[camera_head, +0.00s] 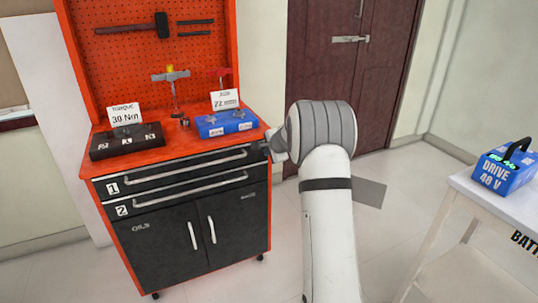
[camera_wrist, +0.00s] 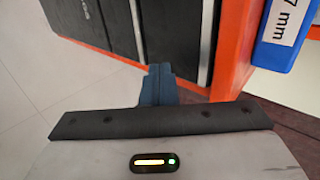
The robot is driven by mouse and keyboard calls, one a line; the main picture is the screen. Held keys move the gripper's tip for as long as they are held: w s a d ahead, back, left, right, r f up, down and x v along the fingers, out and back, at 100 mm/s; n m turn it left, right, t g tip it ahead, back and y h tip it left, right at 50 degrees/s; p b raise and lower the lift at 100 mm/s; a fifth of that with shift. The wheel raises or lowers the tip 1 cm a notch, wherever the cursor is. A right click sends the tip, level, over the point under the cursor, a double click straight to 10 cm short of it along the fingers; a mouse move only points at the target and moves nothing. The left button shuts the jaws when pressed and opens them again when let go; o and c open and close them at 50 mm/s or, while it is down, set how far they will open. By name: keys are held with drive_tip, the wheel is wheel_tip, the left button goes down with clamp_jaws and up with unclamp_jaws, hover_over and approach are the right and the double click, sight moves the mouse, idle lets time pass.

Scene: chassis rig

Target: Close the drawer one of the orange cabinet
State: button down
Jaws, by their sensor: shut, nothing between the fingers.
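The orange cabinet (camera_head: 265,215) stands left of centre in the head view. Its black drawer one (camera_head: 135,185), marked 1, is the upper drawer and looks about flush with the frame; a small gap cannot be ruled out. Drawer two (camera_head: 150,207) below it looks shut. My gripper (camera_head: 264,150) is at the right end of drawer one, near its handle (camera_head: 190,168). In the wrist view the blue fingers (camera_wrist: 159,72) are together and empty, close to the drawer fronts by the orange edge. I cannot tell whether they touch.
A black case (camera_head: 127,145) and a blue box (camera_head: 226,123) stand on the cabinet top with signs and tools. A white table (camera_head: 480,195) at the right bears a blue drive battery (camera_head: 505,168). Floor is clear in front of the brown door (camera_head: 355,70).

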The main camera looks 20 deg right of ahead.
drive_tip(key=s+d+f+v, duration=0.1)
drive_tip(key=f+v, duration=0.1)
drive_tip(key=v, duration=1)
drive_tip(key=s+a+r+n+g+y+p, duration=0.25)
drive_tip(key=s+a+r+n+p, duration=0.55)
drive_tip(key=s+a+r+p, duration=0.55)
drive_tip(key=s+a+r+n+g+h+p, duration=0.1)
drive_tip(key=s+r+n+p, duration=0.3)
drive_tip(key=s, duration=0.8)
drive_tip(key=s+a+r+n+g+h+p, duration=0.2)
drive_tip(key=s+a+r+n+g+p, duration=0.1)
drive_tip(key=s, duration=1)
drive_tip(key=shift+s+a+r+n+p, duration=0.15)
drive_tip(key=shift+a+r+n+p, duration=0.55)
drive_tip(key=shift+n+p, duration=0.4)
